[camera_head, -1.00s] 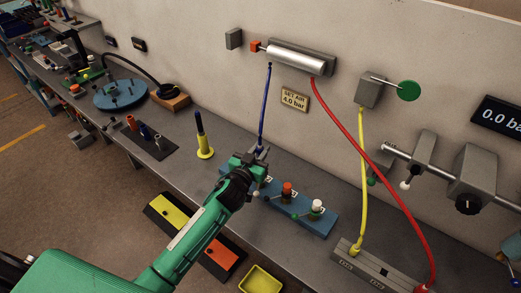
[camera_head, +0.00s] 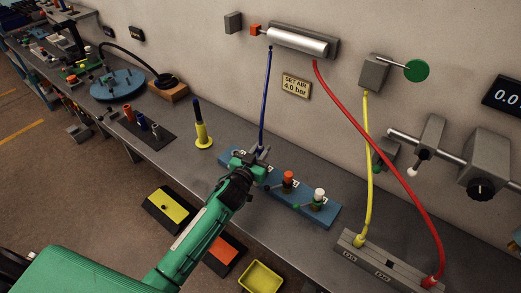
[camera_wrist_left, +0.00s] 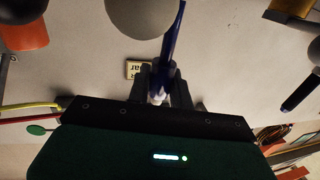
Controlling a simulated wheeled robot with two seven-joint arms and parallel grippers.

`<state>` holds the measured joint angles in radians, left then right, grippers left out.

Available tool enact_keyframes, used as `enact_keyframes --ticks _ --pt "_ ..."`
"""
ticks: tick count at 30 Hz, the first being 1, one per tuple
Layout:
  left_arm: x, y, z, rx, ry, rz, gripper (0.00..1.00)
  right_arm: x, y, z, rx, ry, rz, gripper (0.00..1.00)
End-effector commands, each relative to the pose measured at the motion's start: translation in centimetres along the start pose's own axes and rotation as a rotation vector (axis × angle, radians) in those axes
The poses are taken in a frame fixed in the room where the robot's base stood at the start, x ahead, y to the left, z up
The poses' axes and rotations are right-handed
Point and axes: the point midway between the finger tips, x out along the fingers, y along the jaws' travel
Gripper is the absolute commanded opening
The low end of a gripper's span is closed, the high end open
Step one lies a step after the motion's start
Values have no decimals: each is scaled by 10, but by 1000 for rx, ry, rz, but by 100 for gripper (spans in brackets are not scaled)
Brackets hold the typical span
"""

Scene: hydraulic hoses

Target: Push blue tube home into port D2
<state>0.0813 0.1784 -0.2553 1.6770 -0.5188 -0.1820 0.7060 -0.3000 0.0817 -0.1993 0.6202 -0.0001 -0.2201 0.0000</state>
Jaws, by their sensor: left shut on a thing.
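The blue tube (camera_head: 265,95) hangs from the left end of the silver cylinder (camera_head: 298,41) on the wall down to my left gripper (camera_head: 260,154). My left gripper is shut on its lower end, over the far-left part of the blue valve block (camera_head: 325,217). In the left wrist view the blue tube (camera_wrist_left: 173,35) runs between my fingers (camera_wrist_left: 160,82), with a pale tip showing below. I cannot read which port is D2, and my gripper hides whether the tube end is seated. My right gripper is not in view.
A red tube (camera_head: 400,178) and a yellow tube (camera_head: 369,170) run down to a grey labelled block (camera_head: 400,270) at the right. An orange-red knob (camera_head: 288,176) and a white knob (camera_head: 319,194) stand on the blue block. A yellow post (camera_head: 203,135) stands left of my gripper.

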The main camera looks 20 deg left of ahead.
Motion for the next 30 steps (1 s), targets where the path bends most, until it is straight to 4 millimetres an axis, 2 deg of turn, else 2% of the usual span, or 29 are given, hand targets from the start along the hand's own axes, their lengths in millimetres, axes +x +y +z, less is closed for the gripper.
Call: enact_keyframes --ticks 9,30 --pt "0 0 0 0 0 0 0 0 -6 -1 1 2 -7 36" --pt "0 0 0 1 0 0 0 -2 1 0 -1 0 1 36"
